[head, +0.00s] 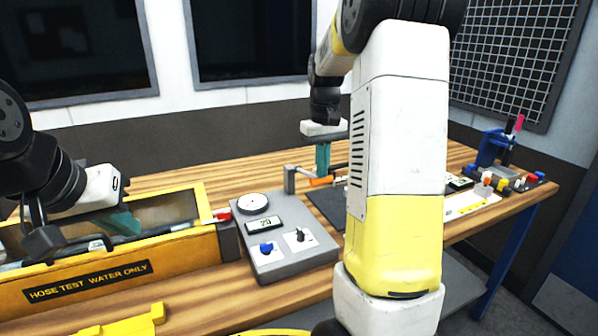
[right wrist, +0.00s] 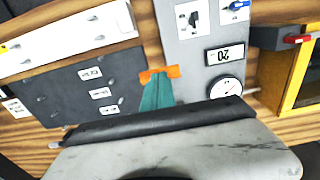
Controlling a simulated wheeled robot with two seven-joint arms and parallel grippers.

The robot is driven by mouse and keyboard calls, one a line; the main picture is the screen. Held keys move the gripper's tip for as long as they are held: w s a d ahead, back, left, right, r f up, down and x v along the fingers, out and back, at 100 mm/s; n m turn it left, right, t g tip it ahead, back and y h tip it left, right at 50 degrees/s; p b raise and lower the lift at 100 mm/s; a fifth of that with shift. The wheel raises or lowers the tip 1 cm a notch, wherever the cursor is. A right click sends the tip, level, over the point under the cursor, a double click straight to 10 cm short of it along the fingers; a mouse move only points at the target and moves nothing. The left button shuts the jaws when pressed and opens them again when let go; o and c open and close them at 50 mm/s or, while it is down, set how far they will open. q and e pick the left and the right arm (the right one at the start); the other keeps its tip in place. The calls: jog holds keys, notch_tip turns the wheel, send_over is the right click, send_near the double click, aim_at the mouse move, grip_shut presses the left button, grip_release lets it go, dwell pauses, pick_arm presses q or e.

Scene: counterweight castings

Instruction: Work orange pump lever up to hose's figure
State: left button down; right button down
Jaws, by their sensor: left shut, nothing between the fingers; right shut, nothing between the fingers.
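The orange pump lever grip (head: 321,181) sits at the end of a grey arm on the right of the grey pump panel (head: 300,260); it also shows in the right wrist view (right wrist: 160,73). The panel's display (head: 264,224) appears to read 20; it is upside down in the wrist view (right wrist: 225,54). A round dial (head: 252,203) is behind it. My right gripper (head: 322,172) is shut and empty, its teal fingertips at the orange grip; I cannot tell whether they touch. My left gripper (head: 128,226) is shut and empty over the yellow trough (head: 190,262). The hose's figure is not readable.
The trough is marked HOSE TEST WATER ONLY. A red-handled valve (head: 221,215) stands between trough and panel. A dark board with white labels (right wrist: 90,85) lies beside the panel. Blue and black knobs are on the panel. Coloured fittings (head: 510,182) stand at the far right.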

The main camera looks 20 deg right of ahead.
jog(key=shift+f, duration=2.8)
jog(key=shift+r, duration=4.8)
